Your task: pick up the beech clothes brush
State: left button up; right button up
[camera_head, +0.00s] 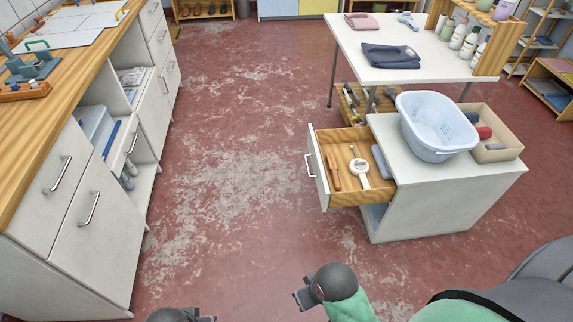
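A slim orange-brown wooden item (334,172), which may be the beech clothes brush, lies in the open drawer (345,198) of the white cabinet at right of centre; its bristles cannot be made out. Beside it in the drawer lie a white round-headed tool (359,174) and a grey-blue item (381,162). My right gripper (303,297) is low in the picture, in front of the drawer and well apart from it. My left gripper (203,317) is partly cut off at the bottom edge. Neither shows clearly whether its fingers are apart.
A pale blue basin (437,127) and a cardboard box (497,152) stand on the cabinet top. A white table (385,26) with folded cloths and bottles stands behind. A long wood-topped counter (68,78) runs along the left. The red worn floor (225,150) between is clear.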

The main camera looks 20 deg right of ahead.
aim_at(331, 159)
jog(key=l+u, duration=0.3)
jog(key=l, duration=0.15)
jog(key=l+u, duration=0.25)
jog(key=l, duration=0.2)
jog(key=l+u, duration=0.3)
jog(key=k+l+u, duration=0.15)
jog(key=l+u, duration=0.15)
jog(key=l, duration=0.2)
jog(key=k+l+u, duration=0.15)
jog(key=l+u, duration=0.15)
jog(key=l, duration=0.1)
